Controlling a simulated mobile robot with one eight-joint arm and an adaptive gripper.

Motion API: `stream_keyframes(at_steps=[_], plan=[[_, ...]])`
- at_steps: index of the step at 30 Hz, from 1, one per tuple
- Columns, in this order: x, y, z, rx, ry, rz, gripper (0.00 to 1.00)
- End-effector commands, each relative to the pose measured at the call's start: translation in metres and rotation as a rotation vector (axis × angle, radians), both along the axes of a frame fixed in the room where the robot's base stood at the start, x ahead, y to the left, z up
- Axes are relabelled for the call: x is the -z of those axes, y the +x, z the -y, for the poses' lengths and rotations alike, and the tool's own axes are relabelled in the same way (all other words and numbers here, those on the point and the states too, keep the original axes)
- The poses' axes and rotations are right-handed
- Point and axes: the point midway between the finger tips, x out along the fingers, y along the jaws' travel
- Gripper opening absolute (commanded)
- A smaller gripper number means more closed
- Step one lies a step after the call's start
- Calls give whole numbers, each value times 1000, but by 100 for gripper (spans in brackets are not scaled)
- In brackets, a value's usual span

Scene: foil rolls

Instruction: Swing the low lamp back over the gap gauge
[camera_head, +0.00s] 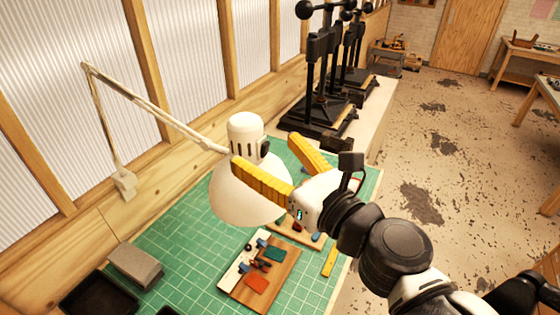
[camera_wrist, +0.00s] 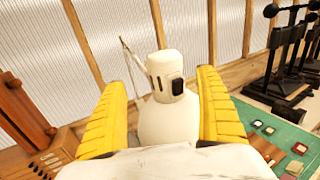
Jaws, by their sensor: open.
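The low lamp has a white dome shade (camera_head: 240,195) and a slotted white cap (camera_head: 246,133) with a dark block on its side. A thin jointed arm (camera_head: 150,105) joins it to a bracket on the wall side. My gripper (camera_head: 264,149) is open, its yellow fingers pointing at the lamp. In the wrist view, the lamp cap (camera_wrist: 168,77) stands between my fingers (camera_wrist: 163,78); I cannot tell whether they touch it. In the head view one finger overlaps the shade. I cannot pick out the gap gauge for certain; the shade and gripper hide part of the mat.
A green cutting mat (camera_head: 185,235) covers the bench. A wooden board (camera_head: 270,288) holds small coloured pieces and tools. A grey block (camera_head: 135,264) and black tray (camera_head: 98,295) lie at left. Black presses (camera_head: 322,100) stand behind. Ribbed panels line the wall.

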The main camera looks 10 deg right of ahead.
Motion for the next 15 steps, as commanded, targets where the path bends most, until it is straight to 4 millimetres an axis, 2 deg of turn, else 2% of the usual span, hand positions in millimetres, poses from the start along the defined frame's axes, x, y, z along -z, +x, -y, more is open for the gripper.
stream_keyframes(at_steps=[7,15], plan=[[0,-22,13,2,0,0,84],[0,-30,16,-1,1,0,84]])
